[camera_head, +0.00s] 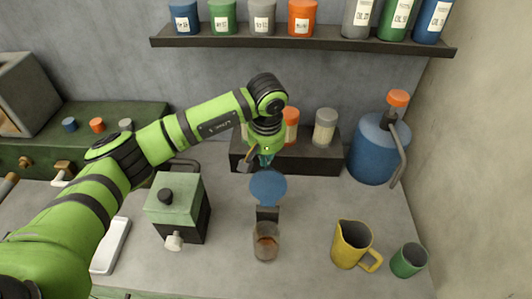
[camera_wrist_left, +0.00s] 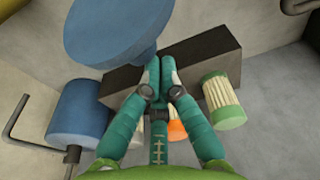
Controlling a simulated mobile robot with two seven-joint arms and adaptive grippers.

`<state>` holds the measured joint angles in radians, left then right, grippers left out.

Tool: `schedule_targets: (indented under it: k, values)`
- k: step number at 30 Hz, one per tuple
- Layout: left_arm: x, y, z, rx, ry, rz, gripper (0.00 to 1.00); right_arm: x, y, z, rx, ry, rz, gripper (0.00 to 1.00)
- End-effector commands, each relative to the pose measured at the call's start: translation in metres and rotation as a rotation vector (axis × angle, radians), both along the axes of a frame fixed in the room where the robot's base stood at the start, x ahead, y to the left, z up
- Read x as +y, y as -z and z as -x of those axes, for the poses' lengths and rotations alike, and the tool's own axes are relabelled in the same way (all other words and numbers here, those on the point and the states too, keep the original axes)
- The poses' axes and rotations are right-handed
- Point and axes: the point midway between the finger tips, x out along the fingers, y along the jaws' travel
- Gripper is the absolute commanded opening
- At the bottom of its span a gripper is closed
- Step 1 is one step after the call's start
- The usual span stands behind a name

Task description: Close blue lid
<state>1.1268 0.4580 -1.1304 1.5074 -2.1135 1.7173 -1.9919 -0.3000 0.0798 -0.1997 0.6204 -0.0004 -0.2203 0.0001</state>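The blue lid (camera_head: 268,186) stands tilted up and open on a dark hinge bracket (camera_head: 267,214) behind a brownish glass jar (camera_head: 266,240). My left gripper (camera_head: 262,160) is just behind and above the lid, partly hidden by its own wrist. In the left wrist view the lid (camera_wrist_left: 110,30) is a large blue disc at the top left, close to the teal fingertips (camera_wrist_left: 159,68). The fingertips are together with nothing between them. Whether they touch the lid, I cannot tell. My right gripper is not in view.
A dark rack with orange and grey lidded containers (camera_head: 325,127) stands behind my gripper. A blue jug (camera_head: 372,150) is to the right. A green box (camera_head: 175,205) stands left of the jar; a yellow pitcher (camera_head: 352,245) and green cup (camera_head: 409,260) stand right. Counter around the jar is free.

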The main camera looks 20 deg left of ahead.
Motion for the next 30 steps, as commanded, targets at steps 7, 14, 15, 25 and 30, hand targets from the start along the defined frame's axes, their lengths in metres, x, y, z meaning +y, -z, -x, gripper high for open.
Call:
schedule_targets:
  k: [7,14,15,25,30]
  values:
    - [-0.0017,0.0004,0.0076,0.004,0.000,0.000,0.00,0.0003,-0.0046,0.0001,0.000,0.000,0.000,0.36]
    - [-0.0018,0.0007,0.0074,0.004,0.001,0.000,0.00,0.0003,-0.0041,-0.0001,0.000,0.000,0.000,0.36]
    - [-0.0017,0.0006,0.0072,0.004,0.001,0.000,0.00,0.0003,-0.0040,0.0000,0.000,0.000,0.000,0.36]
    - [-0.0019,0.0000,0.0048,-0.004,0.000,-0.002,0.00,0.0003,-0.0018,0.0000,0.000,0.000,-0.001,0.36]
    - [-0.0020,-0.0003,0.0025,-0.011,0.000,-0.003,0.00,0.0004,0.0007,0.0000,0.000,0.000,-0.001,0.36]
